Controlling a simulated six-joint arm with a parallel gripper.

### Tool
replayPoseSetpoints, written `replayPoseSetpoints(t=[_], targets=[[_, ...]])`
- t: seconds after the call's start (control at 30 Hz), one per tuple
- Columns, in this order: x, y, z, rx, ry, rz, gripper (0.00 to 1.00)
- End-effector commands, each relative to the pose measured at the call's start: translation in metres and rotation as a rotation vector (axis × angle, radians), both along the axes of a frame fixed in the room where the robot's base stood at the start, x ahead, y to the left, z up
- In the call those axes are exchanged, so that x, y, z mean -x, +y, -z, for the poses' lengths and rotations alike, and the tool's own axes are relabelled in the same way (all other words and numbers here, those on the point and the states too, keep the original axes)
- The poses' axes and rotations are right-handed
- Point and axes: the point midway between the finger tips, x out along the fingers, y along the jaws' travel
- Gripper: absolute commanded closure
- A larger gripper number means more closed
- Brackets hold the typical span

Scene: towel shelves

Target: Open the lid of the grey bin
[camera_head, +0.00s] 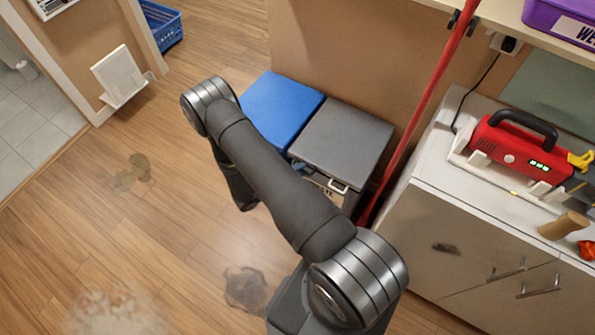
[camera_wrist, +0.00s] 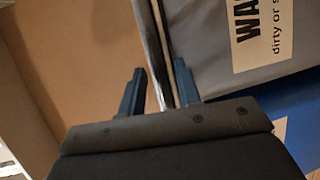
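The grey bin (camera_head: 345,140) stands beside the blue bin against the tan wall, and its flat grey lid is shut in the head view. A pale handle (camera_head: 339,186) shows at its front edge. In the wrist view, a grey panel with a printed label (camera_wrist: 262,30) fills the upper right. My gripper (camera_wrist: 158,88) is open there, its two dark fingers apart. A narrow dark and pale edge runs down between the fingers; whether they touch it I cannot tell.
The blue bin (camera_head: 281,105) adjoins the grey bin on the left, its lid shut. A red pole (camera_head: 425,100) leans close to the grey bin's right side. A white cabinet (camera_head: 470,235) with a red case (camera_head: 520,148) stands further right.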

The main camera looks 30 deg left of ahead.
Motion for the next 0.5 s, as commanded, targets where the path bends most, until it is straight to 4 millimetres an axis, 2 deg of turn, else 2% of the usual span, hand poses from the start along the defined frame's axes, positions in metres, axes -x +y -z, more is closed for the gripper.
replayPoseSetpoints(t=[0.03, 0.13, 0.5], targets=[[0.0001, 0.0000, 0.0000, 0.000, 0.000, 0.000, 0.80], [0.0002, 0.0001, 0.0000, 0.000, 0.000, 0.000, 0.99], [0.0001, 0.0004, -0.0036, -0.001, 0.008, 0.000, 1.00]])
